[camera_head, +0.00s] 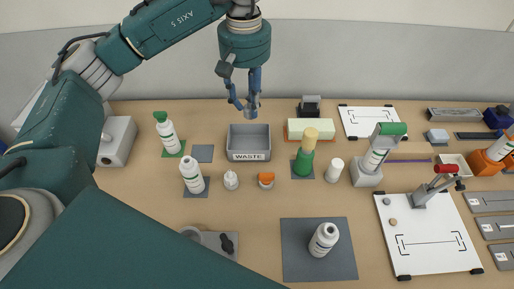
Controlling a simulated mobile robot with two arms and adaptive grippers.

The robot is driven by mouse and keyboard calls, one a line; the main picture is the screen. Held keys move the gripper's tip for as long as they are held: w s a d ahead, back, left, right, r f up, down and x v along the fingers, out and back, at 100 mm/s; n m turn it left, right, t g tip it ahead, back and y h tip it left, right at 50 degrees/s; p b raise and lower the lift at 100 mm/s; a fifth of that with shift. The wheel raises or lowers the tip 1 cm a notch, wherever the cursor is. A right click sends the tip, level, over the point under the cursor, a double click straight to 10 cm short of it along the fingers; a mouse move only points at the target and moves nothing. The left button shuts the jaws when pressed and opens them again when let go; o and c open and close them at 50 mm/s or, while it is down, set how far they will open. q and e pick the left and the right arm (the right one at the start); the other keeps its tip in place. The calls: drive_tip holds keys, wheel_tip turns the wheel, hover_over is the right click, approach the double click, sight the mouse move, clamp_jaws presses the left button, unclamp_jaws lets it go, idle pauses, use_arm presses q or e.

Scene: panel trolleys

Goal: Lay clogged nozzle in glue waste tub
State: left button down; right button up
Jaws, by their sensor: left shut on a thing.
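My left gripper (250,98) hangs from the arm that comes in at the upper left. It is shut on a small grey-blue piece, the nozzle (252,111), which shows only as a short stub at the fingertips. The glue waste tub (249,155) is a grey open box labelled WASTE. It stands on the bench, and its inside looks empty. The gripper and nozzle appear above the tub's back rim; the exact height is hard to tell. My right gripper is not in view.
A grey mat (318,262) holds another bottle. A white board (430,235) lies at the right.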

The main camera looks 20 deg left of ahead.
use_arm(q)
drive_tip(key=w+a+r+n, duration=0.2)
drive_tip(key=w, duration=0.1)
drive_tip(key=shift+n, duration=0.5)
drive_tip(key=f+p, duration=0.1)
drive_tip(key=f, duration=0.5)
drive_tip(key=f+p, duration=0.2)
drive_tip(key=f, duration=0.4)
drive_tip(key=f+p, duration=0.1)
drive_tip(key=f, duration=0.6)
drive_tip(key=shift+w+a+f+p, duration=0.1)
drive_tip(key=shift+w+a+p, duration=0.2)
drive_tip(key=shift+w, duration=0.05)
drive_tip(key=shift+f, duration=0.3)
drive_tip(key=shift+w+f, duration=0.1)
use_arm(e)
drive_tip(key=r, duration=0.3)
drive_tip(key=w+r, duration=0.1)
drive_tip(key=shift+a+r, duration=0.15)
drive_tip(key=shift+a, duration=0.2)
use_arm(q)
drive_tip(key=shift+f+b, duration=0.15)
drive_tip(key=shift+b, duration=0.15)
drive_tip(key=c, duration=1.2)
unclamp_jaws()
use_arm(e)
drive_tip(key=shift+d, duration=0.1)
